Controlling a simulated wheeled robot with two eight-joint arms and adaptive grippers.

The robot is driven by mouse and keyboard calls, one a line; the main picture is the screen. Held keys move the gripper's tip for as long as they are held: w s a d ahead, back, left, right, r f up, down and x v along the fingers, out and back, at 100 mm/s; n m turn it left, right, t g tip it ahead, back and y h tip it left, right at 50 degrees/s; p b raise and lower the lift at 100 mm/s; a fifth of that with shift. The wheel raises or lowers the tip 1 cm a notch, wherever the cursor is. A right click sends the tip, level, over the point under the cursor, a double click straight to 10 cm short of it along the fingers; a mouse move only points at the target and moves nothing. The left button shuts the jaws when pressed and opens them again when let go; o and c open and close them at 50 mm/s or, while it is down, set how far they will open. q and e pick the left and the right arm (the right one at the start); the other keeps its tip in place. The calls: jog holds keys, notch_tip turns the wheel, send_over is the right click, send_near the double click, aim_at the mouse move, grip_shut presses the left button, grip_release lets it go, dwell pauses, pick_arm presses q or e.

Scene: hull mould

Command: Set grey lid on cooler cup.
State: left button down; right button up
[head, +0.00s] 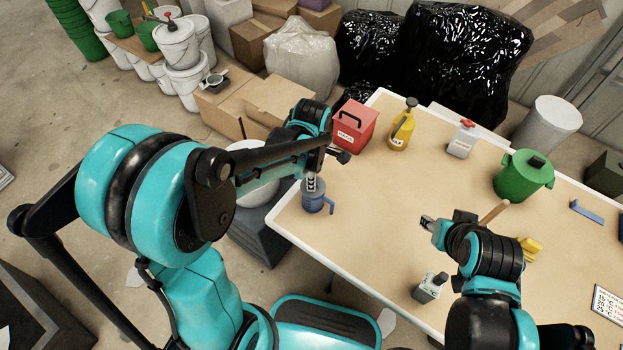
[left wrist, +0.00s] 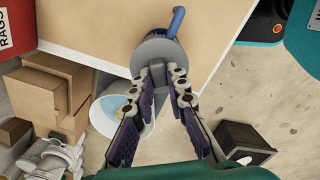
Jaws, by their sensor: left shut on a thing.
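The blue cooler cup (head: 314,203) stands near the table's left corner in the head view. In the left wrist view its blue handle (left wrist: 177,20) sticks out past the grey lid (left wrist: 150,55). My left gripper (head: 312,181) is above the cup, pointing down. In the left wrist view (left wrist: 170,80) its fingers are shut on the lid's grip. The lid hides the cup's mouth, and I cannot tell whether it rests on the rim. My right gripper (head: 428,223) is over the table's middle, away from the cup; its finger gap is unclear.
A red box (head: 354,126), yellow jug (head: 401,128), white bottle (head: 463,140) and green pot (head: 523,177) stand along the table's far side. A grey bottle (head: 430,288) is near the front edge. A white bucket (head: 258,190) stands beside the table's left corner.

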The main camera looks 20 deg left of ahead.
pick_arm(q)
jog(key=shift+f+b, duration=0.35)
jog(key=shift+f, duration=0.1)
dwell(0.9)
jog(key=c, duration=1)
grip_release()
jog(key=shift+o, duration=0.2)
jog(key=shift+r, duration=0.15)
notch_tip(320, 180, up, 7)
jog(key=p, duration=0.5)
jog(key=shift+p, duration=0.4)
